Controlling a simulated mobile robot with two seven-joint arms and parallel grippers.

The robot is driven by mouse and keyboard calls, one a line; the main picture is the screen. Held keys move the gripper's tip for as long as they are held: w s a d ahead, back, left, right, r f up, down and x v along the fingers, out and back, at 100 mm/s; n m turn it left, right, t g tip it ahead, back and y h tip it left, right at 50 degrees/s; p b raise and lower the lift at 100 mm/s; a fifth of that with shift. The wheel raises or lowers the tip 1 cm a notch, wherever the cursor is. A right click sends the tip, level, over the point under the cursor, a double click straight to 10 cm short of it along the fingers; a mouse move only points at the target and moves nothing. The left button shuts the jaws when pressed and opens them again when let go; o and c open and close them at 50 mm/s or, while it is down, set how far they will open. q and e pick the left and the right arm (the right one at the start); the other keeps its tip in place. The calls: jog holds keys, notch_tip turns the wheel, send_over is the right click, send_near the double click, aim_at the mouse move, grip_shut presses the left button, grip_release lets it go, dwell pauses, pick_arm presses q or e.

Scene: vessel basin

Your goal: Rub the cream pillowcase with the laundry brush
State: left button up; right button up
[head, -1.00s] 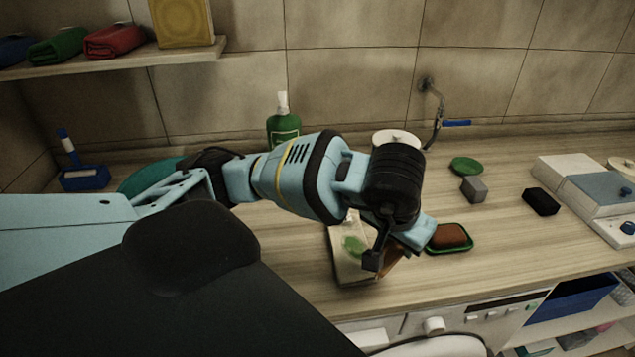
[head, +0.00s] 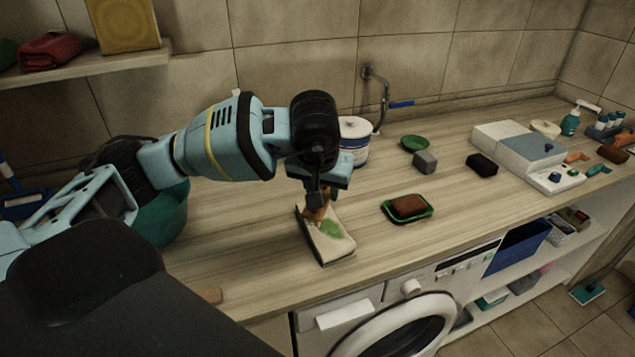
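The cream pillowcase (head: 320,250) lies folded flat on the wooden counter, with a green stain (head: 331,229) on its top. My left gripper (head: 318,198) points down over the pillowcase's back end. It is shut on an orange-brown thing, which looks like the laundry brush (head: 314,212). The brush is at the pillowcase's back edge, behind the stain; the fingers partly cover it. I cannot tell for certain whether it touches the cloth. My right gripper is not in view.
A brown block in a green dish (head: 424,214) sits right of the pillowcase. A white tub (head: 353,140) stands behind my gripper, and a green basin (head: 172,212) is at left. A grey block (head: 425,162) and black block (head: 482,164) lie further right. The counter's front edge is close to the pillowcase.

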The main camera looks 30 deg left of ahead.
pick_arm(q)
jog(key=shift+w+a+r, duration=0.25)
jog(key=shift+w+a, duration=0.05)
jog(key=shift+a, duration=0.3)
jog(key=shift+f, duration=0.1)
